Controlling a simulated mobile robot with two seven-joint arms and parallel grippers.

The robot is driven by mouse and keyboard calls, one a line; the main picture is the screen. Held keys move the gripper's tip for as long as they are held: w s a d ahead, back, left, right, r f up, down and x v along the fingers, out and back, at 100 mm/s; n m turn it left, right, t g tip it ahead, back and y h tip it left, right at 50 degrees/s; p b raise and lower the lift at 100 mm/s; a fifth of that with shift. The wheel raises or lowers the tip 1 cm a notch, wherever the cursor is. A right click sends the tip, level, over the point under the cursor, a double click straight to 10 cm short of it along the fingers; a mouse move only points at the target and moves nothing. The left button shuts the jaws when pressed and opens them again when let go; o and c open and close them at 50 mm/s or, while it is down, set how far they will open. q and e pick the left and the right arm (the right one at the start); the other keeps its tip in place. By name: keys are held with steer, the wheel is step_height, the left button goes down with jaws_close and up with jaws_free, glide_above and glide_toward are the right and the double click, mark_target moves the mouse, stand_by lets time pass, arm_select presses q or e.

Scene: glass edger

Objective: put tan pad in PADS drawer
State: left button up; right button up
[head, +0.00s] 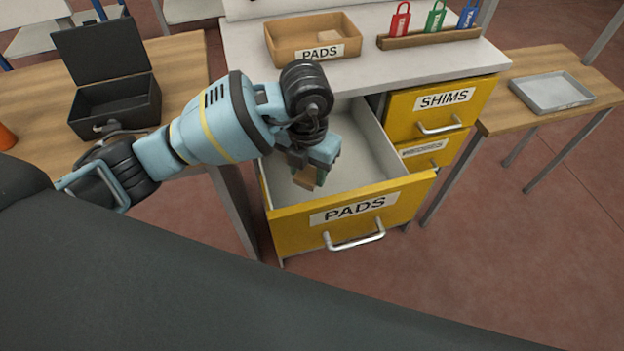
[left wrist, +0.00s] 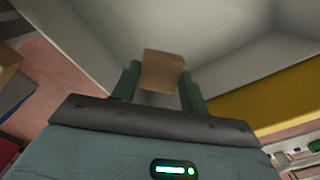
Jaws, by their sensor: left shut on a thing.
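The tan pad (head: 305,180) is held between the fingers of my left gripper (head: 316,174), which is shut on it. It also shows in the left wrist view (left wrist: 162,71) between the two green fingers (left wrist: 157,85). The yellow PADS drawer (head: 290,235) is pulled open, and its inside is light grey. My left gripper points down over the open drawer, with the pad over or inside it. I cannot tell how far the pad is above the drawer floor. My right gripper is not in view.
A tan PADS tray (head: 283,55) with a pad in it stands on the worktop. A rack with red, green and blue tags (head: 430,36) is beside it. The yellow SHIMS drawer (head: 430,100) is shut. A black open case (head: 110,108) is at left, a grey tray (head: 551,92) at right.

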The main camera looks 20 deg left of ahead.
mark_target(307, 174)
arm_select(q)
steer(key=shift+f, duration=4.25)
steer(key=shift+f, duration=0.1)
steer(key=o, duration=1)
steer(key=shift+c, duration=0.2)
step_height(307, 174, up, 12)
steer(key=shift+r, duration=0.15)
